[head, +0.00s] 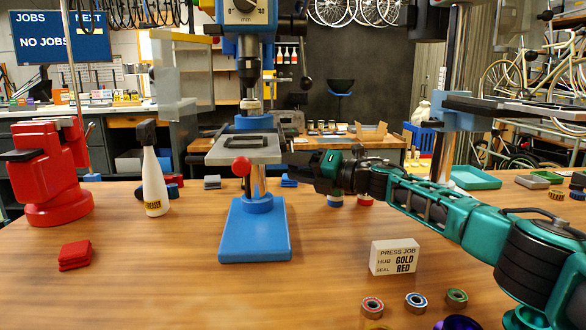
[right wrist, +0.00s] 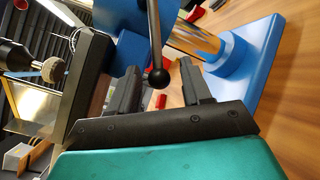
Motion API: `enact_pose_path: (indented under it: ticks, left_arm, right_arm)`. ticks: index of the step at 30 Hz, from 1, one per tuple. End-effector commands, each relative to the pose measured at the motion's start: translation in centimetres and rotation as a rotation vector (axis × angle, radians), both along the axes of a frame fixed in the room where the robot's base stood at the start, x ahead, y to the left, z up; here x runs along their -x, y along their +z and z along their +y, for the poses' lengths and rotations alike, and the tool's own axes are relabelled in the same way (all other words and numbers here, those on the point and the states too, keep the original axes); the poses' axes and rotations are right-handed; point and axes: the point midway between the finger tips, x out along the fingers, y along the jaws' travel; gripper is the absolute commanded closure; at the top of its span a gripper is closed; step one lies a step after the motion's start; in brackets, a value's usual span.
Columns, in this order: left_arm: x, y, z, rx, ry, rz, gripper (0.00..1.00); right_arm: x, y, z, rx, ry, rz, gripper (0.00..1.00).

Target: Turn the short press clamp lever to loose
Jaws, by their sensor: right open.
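The drill press stands in the head view with a blue base (head: 254,232), a steel column and a grey table (head: 244,149). My right gripper (head: 318,172) is open, just right of the press column below table height. In the right wrist view its two fingers (right wrist: 160,68) stand on either side of the knob, with no clear contact. My left gripper is not in view.
A red ball knob (head: 241,166) shows at the table's front. A white spray bottle (head: 153,178) and red machine (head: 56,175) stand left. The bench front left is mostly clear.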

Motion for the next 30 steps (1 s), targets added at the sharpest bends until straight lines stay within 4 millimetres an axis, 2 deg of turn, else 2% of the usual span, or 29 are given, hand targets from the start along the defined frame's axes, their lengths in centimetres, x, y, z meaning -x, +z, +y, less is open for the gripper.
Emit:
enact_pose_path:
  ticks: [6, 15, 30]
  left_arm:
    - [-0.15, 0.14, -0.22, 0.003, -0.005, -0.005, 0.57]
    - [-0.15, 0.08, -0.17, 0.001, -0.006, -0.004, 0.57]
    - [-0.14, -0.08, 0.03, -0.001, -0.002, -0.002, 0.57]
  right_arm:
    - [-0.42, 0.06, 0.73, 0.001, 0.0, -0.002, 0.52]
    - [-0.45, 0.07, 0.76, 0.001, 0.0, -0.002, 0.52]
    - [-0.44, 0.04, 0.74, 0.001, 0.0, -0.001, 0.99]
